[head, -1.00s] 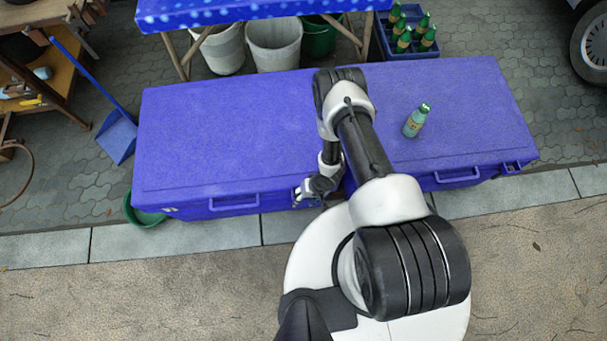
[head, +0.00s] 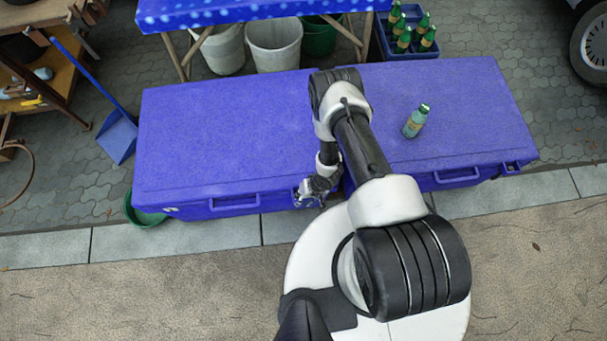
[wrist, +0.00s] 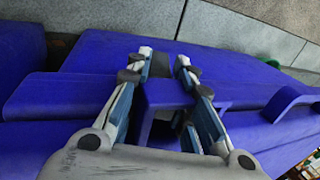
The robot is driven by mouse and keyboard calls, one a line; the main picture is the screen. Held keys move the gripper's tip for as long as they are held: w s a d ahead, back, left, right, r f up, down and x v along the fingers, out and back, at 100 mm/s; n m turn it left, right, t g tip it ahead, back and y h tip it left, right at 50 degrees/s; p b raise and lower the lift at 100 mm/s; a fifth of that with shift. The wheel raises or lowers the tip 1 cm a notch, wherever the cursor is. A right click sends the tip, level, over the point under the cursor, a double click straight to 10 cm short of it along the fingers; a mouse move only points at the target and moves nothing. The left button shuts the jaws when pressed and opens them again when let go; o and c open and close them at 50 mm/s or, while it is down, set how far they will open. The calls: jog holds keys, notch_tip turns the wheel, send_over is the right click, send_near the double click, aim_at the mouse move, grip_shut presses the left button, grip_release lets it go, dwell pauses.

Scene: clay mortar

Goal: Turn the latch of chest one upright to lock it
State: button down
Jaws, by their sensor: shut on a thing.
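The left blue chest (head: 225,130) is shut, with its front toward me. My gripper (head: 306,194) is at its front right corner, where the latch is largely hidden by the gripper in the head view. In the wrist view, my gripper (wrist: 164,58) has its two fingers on either side of a blue block, the latch (wrist: 165,92), and is shut on it. I cannot tell for sure whether the latch stands upright or tilted.
A second blue chest (head: 460,110) stands close on the right, with a green bottle (head: 416,121) on its lid. A green basin (head: 146,214) is by the left chest's front left corner. Paving in front is clear.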

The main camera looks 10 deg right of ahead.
jog(key=shift+w+a+r+h+p, duration=0.1)
jog(key=shift+a+h+p, duration=0.1)
jog(key=shift+h+p, duration=0.6)
jog(key=shift+w+a+h+p, duration=0.1)
jog(key=shift+a+h+p, duration=0.1)
jog(key=shift+h+p, duration=0.6)
jog(key=shift+s+h, duration=0.1)
jog(key=shift+h, duration=0.2)
jog(key=c, duration=1.4)
grip_release()
jog(key=shift+s, duration=0.1)
notch_tip(320, 180, up, 12)
jog(key=shift+a, duration=0.1)
